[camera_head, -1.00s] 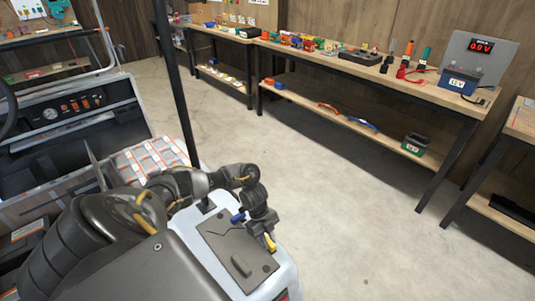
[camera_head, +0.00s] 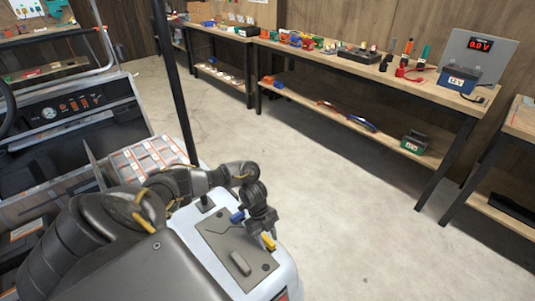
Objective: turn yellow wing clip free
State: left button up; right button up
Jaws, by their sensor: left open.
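The yellow wing clip (camera_head: 268,242) sits at the right edge of the dark grey cover plate (camera_head: 222,238) on the cart's pale body. A blue clip (camera_head: 237,216) is at the plate's upper edge, beside my wrist. My left gripper (camera_head: 268,233) points down just above the yellow clip. It is open, with its fingertips close to the clip; I cannot tell whether they touch it. The gripper hides part of the plate's upper right corner. My right gripper is not in view.
A black post (camera_head: 175,85) rises behind my left arm. A tray with pale compartments (camera_head: 150,157) lies left of it. A long workbench (camera_head: 345,62) with tools and a battery (camera_head: 458,80) stands at the back. The floor between is clear.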

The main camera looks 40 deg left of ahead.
pick_arm(q)
jog(key=v, duration=1)
jog(key=shift+r, duration=0.25)
jog(key=shift+a, duration=0.15)
jog(key=x, duration=1.1)
